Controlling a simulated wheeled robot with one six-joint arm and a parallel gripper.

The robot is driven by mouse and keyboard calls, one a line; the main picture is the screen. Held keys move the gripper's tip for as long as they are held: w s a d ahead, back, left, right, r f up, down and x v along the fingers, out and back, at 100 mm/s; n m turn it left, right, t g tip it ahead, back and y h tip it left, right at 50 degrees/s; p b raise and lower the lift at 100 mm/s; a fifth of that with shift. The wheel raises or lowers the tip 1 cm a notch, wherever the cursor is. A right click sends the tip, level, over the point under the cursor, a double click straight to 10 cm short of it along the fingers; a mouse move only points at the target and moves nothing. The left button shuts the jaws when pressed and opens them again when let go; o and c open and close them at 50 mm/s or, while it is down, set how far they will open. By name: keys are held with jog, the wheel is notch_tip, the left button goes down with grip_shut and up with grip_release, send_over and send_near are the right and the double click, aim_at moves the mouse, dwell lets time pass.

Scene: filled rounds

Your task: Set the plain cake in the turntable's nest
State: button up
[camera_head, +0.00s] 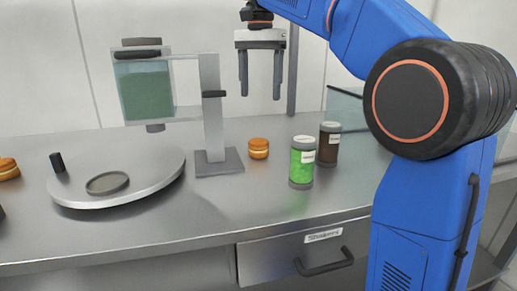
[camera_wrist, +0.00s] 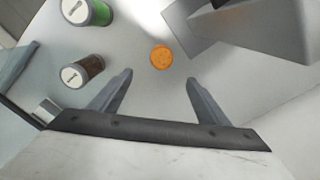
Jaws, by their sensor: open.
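A small round orange-brown cake (camera_head: 258,148) with a pale middle band sits on the counter, right of the dispenser's foot. It shows from above in the wrist view (camera_wrist: 161,56) with a bare top. A similar cake (camera_head: 8,169) sits at the far left, partly cut off. The grey turntable (camera_head: 150,186) carries a shallow round nest (camera_head: 107,183), which looks empty. My gripper (camera_head: 260,97) is open and empty, pointing down above the cake beside the dispenser. In the wrist view that cake lies just beyond the fingertips (camera_wrist: 159,77), roughly centred between them.
A dispenser with a green-filled tank (camera_head: 146,95) overhangs the turntable's back; its post (camera_head: 212,110) stands between turntable and cake. A green shaker (camera_head: 302,165) and a brown shaker (camera_head: 328,146) stand right of the cake. A black peg (camera_head: 57,162) rises at the turntable's left.

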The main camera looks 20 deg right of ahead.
send_near(258, 141)
jog(key=f, duration=0.5)
jog(key=shift+w+d+f, duration=0.15)
jog(key=shift+d+f, duration=0.1)
jog(key=shift+d, duration=0.05)
jog(key=shift+a+f, duration=0.2)
jog(key=shift+f, duration=2.55)
jog(key=shift+c, duration=0.4)
jog(key=c, duration=0.7)
